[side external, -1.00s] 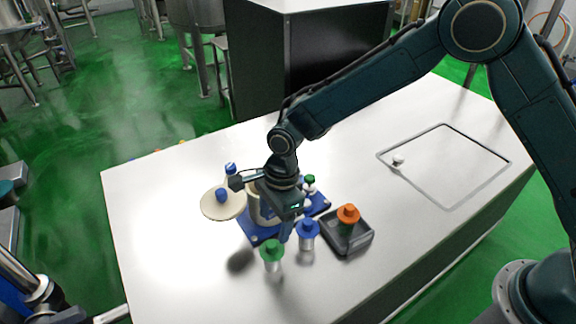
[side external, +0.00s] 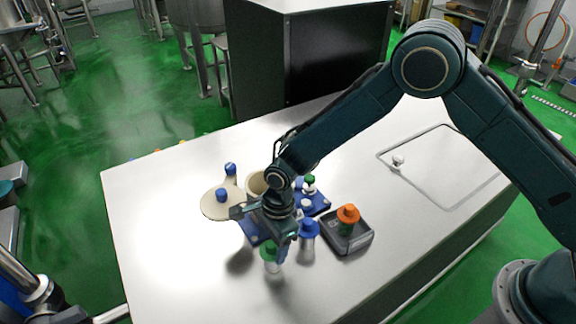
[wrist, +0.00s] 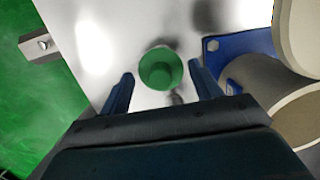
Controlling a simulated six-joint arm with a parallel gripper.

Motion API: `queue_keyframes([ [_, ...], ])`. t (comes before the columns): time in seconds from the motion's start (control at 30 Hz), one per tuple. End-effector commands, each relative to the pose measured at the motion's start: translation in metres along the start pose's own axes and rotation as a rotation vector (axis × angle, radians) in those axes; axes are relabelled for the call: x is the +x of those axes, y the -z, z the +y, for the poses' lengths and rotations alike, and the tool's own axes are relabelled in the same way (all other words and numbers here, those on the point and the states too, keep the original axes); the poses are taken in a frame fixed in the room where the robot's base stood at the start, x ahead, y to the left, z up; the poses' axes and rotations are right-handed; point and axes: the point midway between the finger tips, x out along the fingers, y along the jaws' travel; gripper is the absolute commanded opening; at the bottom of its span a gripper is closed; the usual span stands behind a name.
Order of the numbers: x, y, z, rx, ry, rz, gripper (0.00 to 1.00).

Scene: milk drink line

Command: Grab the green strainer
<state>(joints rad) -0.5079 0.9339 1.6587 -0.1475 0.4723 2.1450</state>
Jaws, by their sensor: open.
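The green strainer (wrist: 160,68) shows from above in the wrist view, as a round green top between the two fingers of my gripper (wrist: 161,82). The fingers are open, with a gap on each side of it. In the side view the green strainer (side external: 268,252) sits on a clear or silvery body at the front of the table, partly hidden behind my gripper (side external: 277,245). My gripper is right over it and points down. I cannot tell the exact height gap.
A blue-topped bottle (side external: 308,228) stands close to the right. An orange-topped bottle (side external: 348,214) sits in a dark tray (side external: 362,240). A blue base (wrist: 232,42) with a beige pot (wrist: 300,115) is near the gripper. The table front-left (side external: 180,270) is clear.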

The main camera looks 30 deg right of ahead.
Motion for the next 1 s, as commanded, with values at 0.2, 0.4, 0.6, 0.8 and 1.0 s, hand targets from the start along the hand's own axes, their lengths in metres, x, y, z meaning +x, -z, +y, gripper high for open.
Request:
queue_keyframes([
  [0.2,0.025,0.001,0.0,-0.001,0.0,0.0,0.63],
  [0.4,0.035,0.001,0.0,-0.001,0.0,0.0,0.63],
  [0.6,0.035,0.001,0.0,-0.001,0.0,0.0,0.63],
  [0.8,0.035,0.001,0.0,-0.001,0.0,0.0,0.63],
  [1.0,0.035,0.001,0.0,0.0,0.0,0.0,0.4],
])
